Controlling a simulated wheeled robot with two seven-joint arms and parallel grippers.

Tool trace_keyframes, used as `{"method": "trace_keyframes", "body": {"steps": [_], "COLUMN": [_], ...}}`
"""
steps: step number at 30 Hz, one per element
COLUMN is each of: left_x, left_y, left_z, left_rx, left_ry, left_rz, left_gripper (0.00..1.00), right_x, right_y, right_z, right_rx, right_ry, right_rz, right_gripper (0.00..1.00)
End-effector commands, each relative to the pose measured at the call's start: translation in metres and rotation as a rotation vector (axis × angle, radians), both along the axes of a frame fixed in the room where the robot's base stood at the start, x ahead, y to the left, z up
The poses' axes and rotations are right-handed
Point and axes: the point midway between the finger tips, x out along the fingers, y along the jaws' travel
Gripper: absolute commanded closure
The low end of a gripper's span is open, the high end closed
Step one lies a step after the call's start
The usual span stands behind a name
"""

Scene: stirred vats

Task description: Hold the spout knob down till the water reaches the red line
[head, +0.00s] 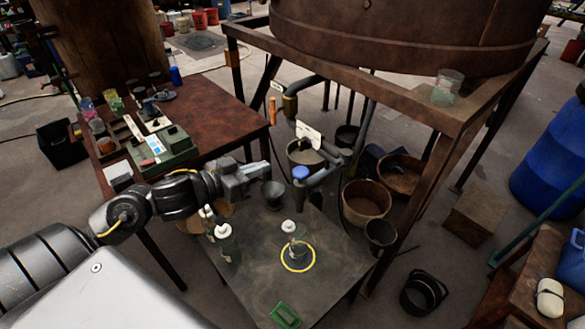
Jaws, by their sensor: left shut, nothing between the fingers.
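The spout (326,172) comes down from pipework under the big vat, with a blue knob (300,173) on its end. A clear glass vessel with a white top (294,246) stands upright inside a yellow ring (298,266) on the dark low table (325,290), below the spout. I cannot make out a red line or a water level on it. My left gripper (262,171) is shut and empty, just left of the blue knob at about its height in the picture; a gap shows between them. My right gripper is not in view.
Clear bottles (226,242) stand left of the vessel, and a green block (285,315) lies at the table's front. A small dark cup (272,194) is below my gripper. The vat's wooden frame (400,97) rises behind. Several buckets (367,201) stand right of the table.

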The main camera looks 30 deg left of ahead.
Motion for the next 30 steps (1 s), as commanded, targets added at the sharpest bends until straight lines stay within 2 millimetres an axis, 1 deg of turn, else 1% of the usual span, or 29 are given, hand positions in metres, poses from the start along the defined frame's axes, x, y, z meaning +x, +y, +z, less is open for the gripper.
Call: {"method": "trace_keyframes", "body": {"steps": [5,8,11,14,21,24,25,26,30], "left_x": [0.001,0.007,0.017,0.033,0.081,0.096,0.094,0.093,0.093], "left_y": [0.000,-0.001,-0.005,-0.011,-0.029,-0.036,-0.036,-0.036,-0.038], "left_z": [0.000,-0.001,-0.003,-0.005,-0.015,-0.020,-0.030,-0.036,-0.051], "left_rx": [0.000,0.000,-0.002,-0.004,-0.005,-0.004,-0.003,-0.003,-0.002], "left_ry": [0.000,0.000,-0.002,-0.002,-0.001,0.000,0.006,0.008,0.004], "left_rz": [0.002,0.004,0.005,0.005,0.005,0.003,0.003,0.003,0.003], "left_gripper": [1.00,1.00,1.00,1.00,1.00,1.00,1.00,1.00,1.00], "right_x": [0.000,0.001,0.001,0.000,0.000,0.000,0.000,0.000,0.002], "right_y": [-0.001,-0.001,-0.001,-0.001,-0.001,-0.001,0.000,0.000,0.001], "right_z": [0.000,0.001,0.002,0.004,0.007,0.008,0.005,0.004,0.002], "right_rx": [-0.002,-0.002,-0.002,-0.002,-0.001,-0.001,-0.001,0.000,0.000], "right_ry": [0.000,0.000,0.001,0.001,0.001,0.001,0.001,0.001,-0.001], "right_rz": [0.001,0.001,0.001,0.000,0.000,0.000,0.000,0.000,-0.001], "right_gripper": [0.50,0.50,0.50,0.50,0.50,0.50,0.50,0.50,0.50]}}
